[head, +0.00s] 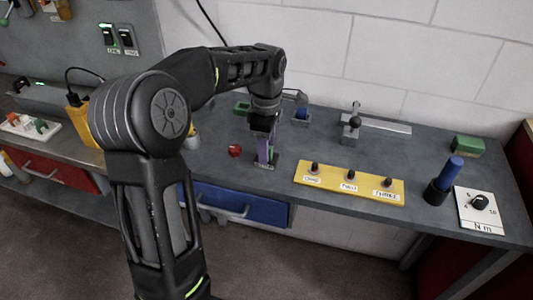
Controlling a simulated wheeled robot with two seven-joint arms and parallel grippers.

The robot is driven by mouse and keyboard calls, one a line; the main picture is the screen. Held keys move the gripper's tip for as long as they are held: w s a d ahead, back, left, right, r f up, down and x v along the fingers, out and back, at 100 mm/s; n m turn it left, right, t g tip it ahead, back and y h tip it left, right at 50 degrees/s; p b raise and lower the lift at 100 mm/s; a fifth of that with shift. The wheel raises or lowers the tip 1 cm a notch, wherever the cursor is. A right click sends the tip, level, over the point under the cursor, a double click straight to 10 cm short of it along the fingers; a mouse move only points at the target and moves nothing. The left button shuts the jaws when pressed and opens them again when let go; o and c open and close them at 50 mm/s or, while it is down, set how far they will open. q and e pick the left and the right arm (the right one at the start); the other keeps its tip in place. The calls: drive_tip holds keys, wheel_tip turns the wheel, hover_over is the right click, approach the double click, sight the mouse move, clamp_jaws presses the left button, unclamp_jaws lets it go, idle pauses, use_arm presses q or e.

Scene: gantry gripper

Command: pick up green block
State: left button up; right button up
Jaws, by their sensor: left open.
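A green block (468,146) lies at the back right of the grey workbench (330,150), near the wall. My left arm comes in from the left and bends down over the middle of the bench. My left gripper (264,158) points down there, far to the left of the green block, open. A purple upright part shows at the gripper; I cannot tell whether it lies between the fingers or behind them. My right gripper is not in view.
A small green open box (241,108) and a red object (235,150) are near my left gripper. A yellow panel with knobs (348,184), a blue cylinder in a black holder (447,176) and a white dial plate (479,210) stand to the right. A metal fixture (352,126) stands behind.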

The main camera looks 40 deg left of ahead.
use_arm(q)
drive_tip(key=shift+c, duration=0.4)
clamp_jaws()
